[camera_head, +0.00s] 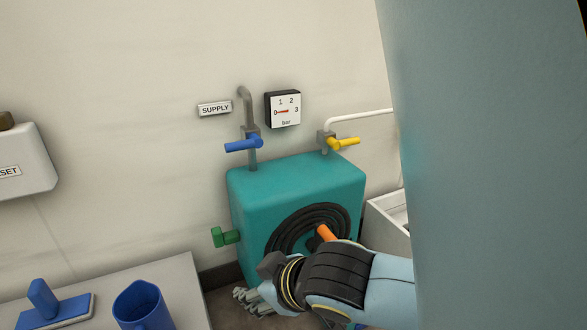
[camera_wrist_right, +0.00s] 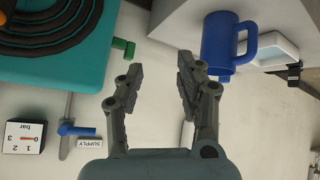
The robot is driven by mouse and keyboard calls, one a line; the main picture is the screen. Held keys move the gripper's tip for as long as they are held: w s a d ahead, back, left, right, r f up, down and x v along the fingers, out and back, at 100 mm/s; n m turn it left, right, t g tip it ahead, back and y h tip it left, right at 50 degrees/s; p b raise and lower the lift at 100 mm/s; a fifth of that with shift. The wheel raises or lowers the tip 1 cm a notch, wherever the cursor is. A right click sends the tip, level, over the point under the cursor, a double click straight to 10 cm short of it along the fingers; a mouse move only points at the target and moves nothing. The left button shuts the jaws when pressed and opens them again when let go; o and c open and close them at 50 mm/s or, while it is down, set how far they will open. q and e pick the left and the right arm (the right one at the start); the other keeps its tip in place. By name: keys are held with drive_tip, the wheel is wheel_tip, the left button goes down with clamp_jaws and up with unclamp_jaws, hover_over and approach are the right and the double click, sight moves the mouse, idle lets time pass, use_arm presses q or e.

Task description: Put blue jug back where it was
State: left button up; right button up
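The blue jug (camera_head: 143,306) stands upright at the lower left of the head view, on a pale counter (camera_head: 181,279), its lower part cut off by the frame. My right gripper (camera_head: 246,300) is to the right of the jug, in front of the teal unit and apart from the jug. In the right wrist view, which is turned over, the jug (camera_wrist_right: 218,42) with its handle is beyond and right of my right gripper's fingers (camera_wrist_right: 160,68). Those fingers are spread with nothing between them. My left gripper is not in view.
A teal unit (camera_head: 252,190) with a coiled black hose (camera_head: 287,235) and green tap (camera_head: 225,237) stands beside the counter. A blue-handled flat tool (camera_head: 60,312) lies left of the jug. A blue valve (camera_head: 243,144), yellow valve (camera_head: 343,143) and gauge (camera_head: 283,112) are above.

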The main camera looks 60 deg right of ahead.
drive_tip(key=s+a+r+n+g+y, duration=0.1)
drive_tip(key=s+a+g, duration=0.3)
drive_tip(key=s, duration=0.6)
drive_tip(key=shift+a+r+g+y, duration=0.15)
drive_tip(key=shift+a+g+y, duration=0.15)
drive_tip(key=shift+a+y, duration=0.35)
drive_tip(key=shift+w, duration=0.1)
